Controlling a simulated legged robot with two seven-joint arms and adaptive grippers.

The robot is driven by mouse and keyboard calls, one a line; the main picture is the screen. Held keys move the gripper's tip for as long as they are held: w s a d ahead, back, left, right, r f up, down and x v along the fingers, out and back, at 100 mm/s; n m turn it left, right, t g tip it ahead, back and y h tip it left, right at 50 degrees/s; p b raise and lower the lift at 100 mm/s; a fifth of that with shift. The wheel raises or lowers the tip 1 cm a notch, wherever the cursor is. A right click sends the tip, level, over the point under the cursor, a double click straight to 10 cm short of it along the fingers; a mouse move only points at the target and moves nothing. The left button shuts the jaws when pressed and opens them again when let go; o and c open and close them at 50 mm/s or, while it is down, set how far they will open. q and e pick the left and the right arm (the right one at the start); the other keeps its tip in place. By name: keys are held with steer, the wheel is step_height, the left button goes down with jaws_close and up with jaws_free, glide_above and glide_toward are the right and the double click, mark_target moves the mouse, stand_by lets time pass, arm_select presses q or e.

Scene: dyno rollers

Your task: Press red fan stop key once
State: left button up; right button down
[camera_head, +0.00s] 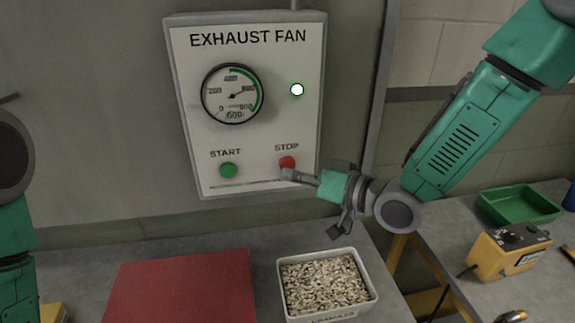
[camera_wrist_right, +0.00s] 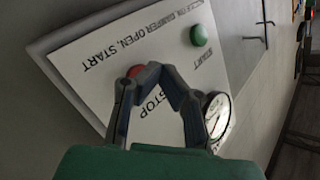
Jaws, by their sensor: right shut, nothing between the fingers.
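The red stop key (camera_head: 287,161) is a round button under the word STOP, at the lower right of the white exhaust fan panel (camera_head: 270,130). My right gripper (camera_head: 287,175) is shut and empty, with its tip just below the key in the head view, overlapping its lower edge. In the right wrist view the red key (camera_wrist_right: 135,70) is partly hidden behind the fingers of the gripper (camera_wrist_right: 155,72). I cannot tell whether the tip touches the key. Parts of my left arm show at the left edge, but its gripper is out of view.
A green start button (camera_head: 228,170) sits left of the stop key. A gauge (camera_head: 232,93) and a lit white lamp (camera_head: 297,90) are above. Below are a red mat (camera_head: 180,285) and a granule-filled tray (camera_head: 372,290). A green tray (camera_head: 520,205) and yellow device (camera_head: 505,255) stand right.

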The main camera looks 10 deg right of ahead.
steer(key=shift+w, duration=0.1)
stand_by(0.7)
steer(key=shift+w, duration=0.25)
steer(key=shift+w+r, duration=0.1)
steer(key=shift+w, duration=0.3)
stand_by(0.8)
steer(key=shift+s, duration=0.85)
steer(key=shift+s, duration=2.45)
